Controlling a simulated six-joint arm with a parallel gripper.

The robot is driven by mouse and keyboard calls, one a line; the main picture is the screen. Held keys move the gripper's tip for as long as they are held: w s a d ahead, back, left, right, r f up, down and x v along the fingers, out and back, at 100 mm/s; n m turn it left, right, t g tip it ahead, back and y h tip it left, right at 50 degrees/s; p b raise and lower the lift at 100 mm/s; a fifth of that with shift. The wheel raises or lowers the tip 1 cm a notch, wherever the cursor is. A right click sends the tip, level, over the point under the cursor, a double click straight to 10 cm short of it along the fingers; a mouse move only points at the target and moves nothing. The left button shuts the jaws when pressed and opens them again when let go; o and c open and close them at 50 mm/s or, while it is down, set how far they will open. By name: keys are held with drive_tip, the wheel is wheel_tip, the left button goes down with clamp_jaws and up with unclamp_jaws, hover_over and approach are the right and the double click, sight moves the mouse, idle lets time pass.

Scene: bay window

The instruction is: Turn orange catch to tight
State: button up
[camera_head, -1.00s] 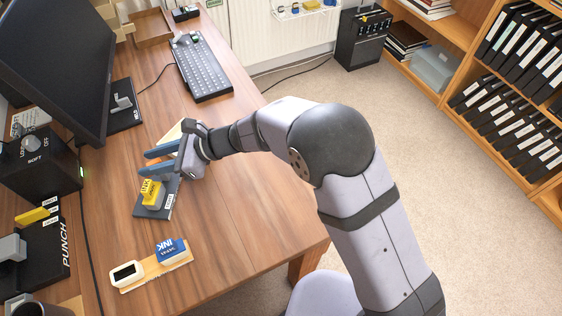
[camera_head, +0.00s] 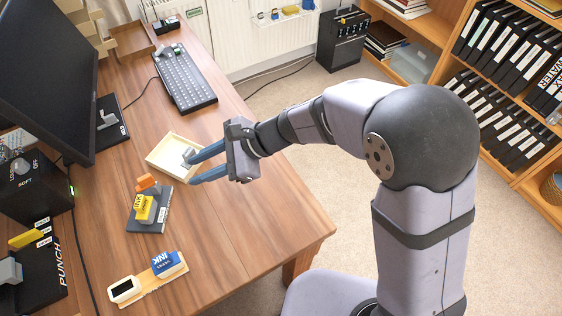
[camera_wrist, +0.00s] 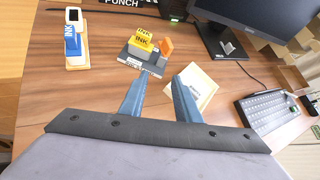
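In the wrist view the catch (camera_wrist: 166,47) is right of the yellow block (camera_wrist: 142,42). A small white label is on the plate, too small to read. My gripper (camera_head: 189,170) is open and empty, its two blue-grey fingers apart, to the right of and beyond the catch, not touching it. In the wrist view the fingertips (camera_wrist: 158,88) are nearer the camera than the catch.
A cream tray (camera_head: 160,163) with a small grey item is by my fingertips. A blue INK block (camera_head: 166,264) sits on a wooden strip nearer the front. The monitor (camera_head: 45,80) and black SOFT box (camera_head: 35,190) stand left. The keyboard (camera_head: 183,80) is beyond. Bare desk lies right of the plate.

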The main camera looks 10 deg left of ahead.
drive_tip(key=d+r+n+h+p, duration=0.2)
drive_tip(key=d+p, duration=0.1)
drive_tip(key=d, duration=0.6)
drive_tip(key=w+d+r+n+t+h+p, duration=0.1)
drive_tip(key=d+n+h+p, duration=0.1)
drive_tip(key=d, duration=0.7)
drive_tip(key=shift+w+r+n+h+p, duration=0.3)
drive_tip(key=shift+n+p, duration=0.4)
drive_tip(key=shift+p, duration=0.45)
drive_tip(key=m+g+h+p, duration=0.1)
drive_tip(key=m+h+p, duration=0.1)
drive_tip(key=h+p, duration=0.1)
approach(145, 177)
drive_tip(key=f, duration=0.1)
drive_tip(key=shift+p+x, duration=0.75)
drive_tip(key=shift+x, duration=3.2)
drive_tip(key=shift+s+a+r, duration=0.1)
drive_tip(key=shift+a, duration=0.1)
drive_tip(key=shift+c, duration=0.3)
clamp_jaws()
